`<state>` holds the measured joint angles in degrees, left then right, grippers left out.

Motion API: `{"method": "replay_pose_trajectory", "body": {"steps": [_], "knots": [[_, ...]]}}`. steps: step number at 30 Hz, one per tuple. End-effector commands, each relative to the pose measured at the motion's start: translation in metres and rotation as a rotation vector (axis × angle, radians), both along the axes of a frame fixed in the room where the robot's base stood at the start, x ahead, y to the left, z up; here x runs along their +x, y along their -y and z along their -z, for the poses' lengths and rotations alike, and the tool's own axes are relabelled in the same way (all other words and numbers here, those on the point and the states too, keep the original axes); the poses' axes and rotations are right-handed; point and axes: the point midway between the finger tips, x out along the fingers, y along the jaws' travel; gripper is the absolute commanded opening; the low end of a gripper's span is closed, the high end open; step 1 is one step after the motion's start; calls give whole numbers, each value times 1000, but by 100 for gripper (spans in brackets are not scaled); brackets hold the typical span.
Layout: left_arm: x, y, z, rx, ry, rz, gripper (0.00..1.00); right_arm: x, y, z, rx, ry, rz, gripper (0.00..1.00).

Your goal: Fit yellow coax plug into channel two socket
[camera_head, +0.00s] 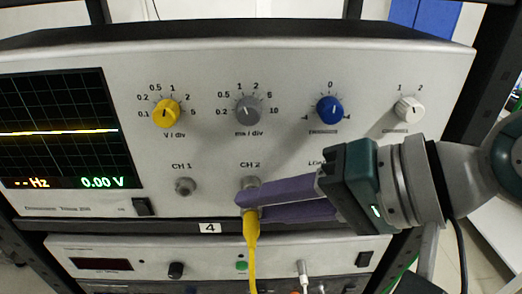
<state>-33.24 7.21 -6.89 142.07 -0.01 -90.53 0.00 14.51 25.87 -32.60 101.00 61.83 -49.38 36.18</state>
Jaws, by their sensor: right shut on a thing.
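The channel two socket (251,183) is a metal connector under the "CH 2" label on the oscilloscope front. The yellow coax plug (251,222) is just below it, with its yellow cable hanging straight down. My right gripper (246,206) comes in from the right and its purple fingers are shut on the plug. The fingers cover the plug's front end and the lower edge of the socket, so I cannot tell whether plug and socket touch or are joined. My left gripper is not in view.
The oscilloscope (300,60) has a lit screen (60,130), a yellow knob (166,113), a grey knob (248,110) and a blue knob (329,109). The CH 1 socket (185,186) is free to the left. A second instrument (130,250) with a white plug (302,270) sits below.

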Motion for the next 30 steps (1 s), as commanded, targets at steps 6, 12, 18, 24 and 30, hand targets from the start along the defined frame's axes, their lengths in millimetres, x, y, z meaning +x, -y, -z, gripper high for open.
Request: {"method": "replay_pose_trajectory", "body": {"steps": [6, 12, 18, 24, 30], "knots": [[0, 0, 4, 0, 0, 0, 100, 5, 0, 1, 1, 2, 0, 0], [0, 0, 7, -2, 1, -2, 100, 12, 0, 1, 0, 1, 0, 0], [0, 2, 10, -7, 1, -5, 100, 18, 0, 1, 1, 2, 0, 0], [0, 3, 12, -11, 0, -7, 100, 22, 0, 0, 2, 1, 0, 0], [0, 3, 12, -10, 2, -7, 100, 23, 0, 0, 1, 2, 0, 0]]}}
